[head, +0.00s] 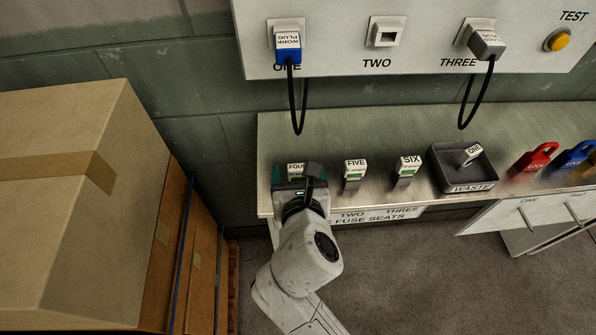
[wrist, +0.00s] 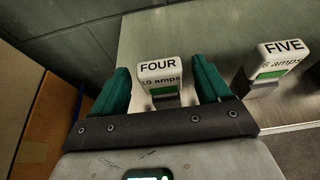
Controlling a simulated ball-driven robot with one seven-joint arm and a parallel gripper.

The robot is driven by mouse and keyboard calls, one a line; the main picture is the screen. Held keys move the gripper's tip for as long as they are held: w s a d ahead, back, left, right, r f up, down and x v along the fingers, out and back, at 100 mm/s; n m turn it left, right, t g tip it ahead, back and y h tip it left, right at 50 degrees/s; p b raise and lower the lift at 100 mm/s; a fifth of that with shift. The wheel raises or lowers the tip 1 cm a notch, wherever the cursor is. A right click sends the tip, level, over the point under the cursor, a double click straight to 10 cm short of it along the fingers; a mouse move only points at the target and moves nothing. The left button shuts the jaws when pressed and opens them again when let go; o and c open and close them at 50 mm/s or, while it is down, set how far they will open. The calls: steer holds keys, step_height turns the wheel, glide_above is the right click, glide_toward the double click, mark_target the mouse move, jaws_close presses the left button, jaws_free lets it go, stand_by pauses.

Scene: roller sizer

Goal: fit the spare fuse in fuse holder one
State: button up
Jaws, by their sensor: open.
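A white-topped fuse marked FOUR, 10 amps (wrist: 158,68) stands upright on the bench at the left end of the row. It also shows in the head view (head: 295,167), partly behind my gripper. My gripper (wrist: 161,66) is open, with one green finger on each side of this fuse and gaps between. I cannot tell how deep the fingers reach. Fuses FIVE (head: 355,165) and SIX (head: 408,166) stand to the right. A fuse marked ONE (head: 470,154) lies tilted in the grey WASTE tray (head: 438,160). The FUSE SEATS label (head: 375,216) reads TWO and THREE; its left part is hidden.
A wall panel (head: 340,55) above carries a blue plug (head: 288,45) and a grey plug (head: 486,43) with hanging black cables. Red (head: 530,165) and blue padlocks (head: 568,161) stand at right. Large cardboard boxes (head: 70,220) close off the left. The bench behind the fuses is clear.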

steer(key=shift+x, duration=1.45)
steer(key=shift+c, duration=0.2)
steer(key=c, duration=1)
